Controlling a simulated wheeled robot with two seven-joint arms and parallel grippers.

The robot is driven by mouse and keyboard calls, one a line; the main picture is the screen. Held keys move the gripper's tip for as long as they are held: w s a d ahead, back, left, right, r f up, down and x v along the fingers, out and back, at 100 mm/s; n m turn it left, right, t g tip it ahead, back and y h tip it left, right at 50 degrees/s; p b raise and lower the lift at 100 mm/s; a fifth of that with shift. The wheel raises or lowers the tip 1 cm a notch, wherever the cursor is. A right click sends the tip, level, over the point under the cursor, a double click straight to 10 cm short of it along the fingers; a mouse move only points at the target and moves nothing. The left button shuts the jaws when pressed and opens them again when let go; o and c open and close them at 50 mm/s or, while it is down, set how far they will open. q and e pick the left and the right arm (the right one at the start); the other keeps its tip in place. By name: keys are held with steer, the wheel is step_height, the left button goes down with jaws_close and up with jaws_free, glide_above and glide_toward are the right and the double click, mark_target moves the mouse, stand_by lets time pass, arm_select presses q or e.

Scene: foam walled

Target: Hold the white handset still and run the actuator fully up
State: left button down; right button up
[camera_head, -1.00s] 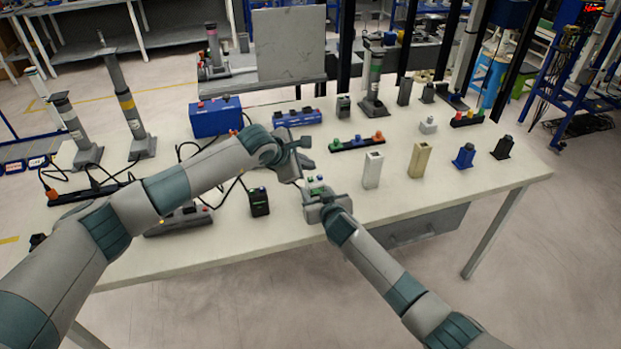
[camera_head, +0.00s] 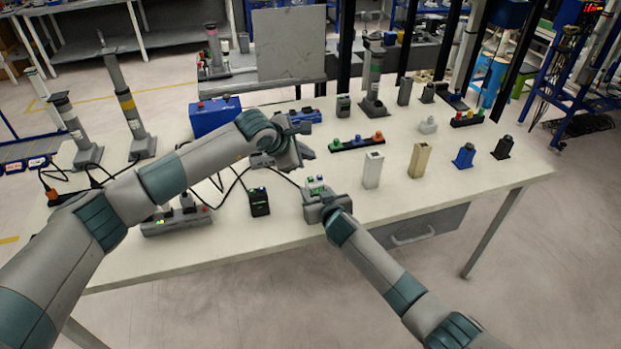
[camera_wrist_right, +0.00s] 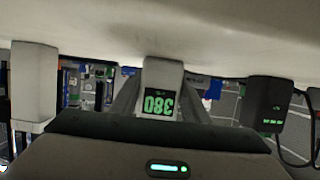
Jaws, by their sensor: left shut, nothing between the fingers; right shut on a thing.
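The white handset (camera_head: 316,184) is upright in my right gripper (camera_head: 325,203), at the table's middle. My right gripper is shut on it. In the right wrist view the handset (camera_wrist_right: 160,92) has a green display reading 380, upside down. My left gripper (camera_head: 303,149) is shut and empty, above and behind the handset and apart from it. Several column actuators stand on the table: a tall one with a yellow band (camera_head: 128,105), a shorter grey one (camera_head: 72,122) and one with a green band (camera_head: 374,78). I cannot tell which one the handset drives.
A black handset (camera_head: 259,201) stands left of the white one. A grey power strip (camera_head: 178,222) and loose cables lie under my left arm. White (camera_head: 373,170) and beige (camera_head: 419,160) blocks stand to the right. A blue box (camera_head: 214,115) is behind. The front right of the table is clear.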

steer(key=o, duration=1.2)
steer(key=shift+s, duration=0.1)
steer(key=shift+v, duration=5.9)
steer(key=shift+r, duration=0.1)
